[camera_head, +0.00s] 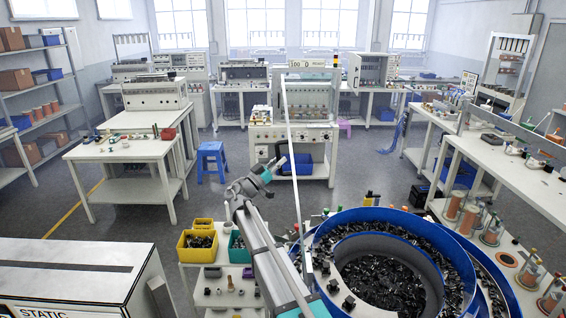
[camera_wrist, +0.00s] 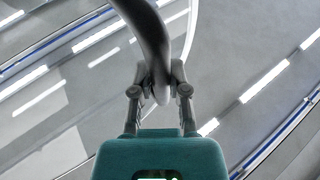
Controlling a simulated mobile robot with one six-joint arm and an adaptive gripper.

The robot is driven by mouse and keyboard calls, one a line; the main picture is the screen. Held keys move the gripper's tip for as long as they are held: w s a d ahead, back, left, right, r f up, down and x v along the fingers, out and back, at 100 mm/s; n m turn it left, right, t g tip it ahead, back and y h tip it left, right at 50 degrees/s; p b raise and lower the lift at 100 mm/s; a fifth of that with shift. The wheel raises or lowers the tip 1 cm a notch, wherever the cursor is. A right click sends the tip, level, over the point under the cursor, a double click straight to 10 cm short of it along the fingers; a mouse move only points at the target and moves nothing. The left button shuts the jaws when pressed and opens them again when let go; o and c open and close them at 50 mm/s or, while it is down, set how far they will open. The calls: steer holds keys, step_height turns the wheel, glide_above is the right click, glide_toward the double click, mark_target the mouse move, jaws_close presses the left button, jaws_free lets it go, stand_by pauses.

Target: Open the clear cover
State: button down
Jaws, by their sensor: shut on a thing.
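The clear cover (camera_head: 292,140) shows in the head view as a thin pale strip standing nearly upright, seen almost edge-on, at the left of the blue connector bowl (camera_head: 372,216). The bowl is open to view from above and full of dark connectors. My gripper (camera_head: 281,161) is at the strip's left side, about mid-height. Behind the handle are a grey, see-through-looking surface with white streaks and curved blue bands. The handle's far end is out of view.
A small table left of the bowl holds yellow bins (camera_head: 197,243), a teal bin (camera_head: 238,247) and small parts. A bench with copper spools (camera_head: 470,222) stands at the right. A blue stool (camera_head: 212,160) stands on the open floor behind.

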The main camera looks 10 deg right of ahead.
steer(key=c, duration=0.6)
jaws_free()
steer(key=shift+s, duration=0.1)
steer(key=shift+s+f, duration=0.1)
steer(key=shift+s, duration=0.05)
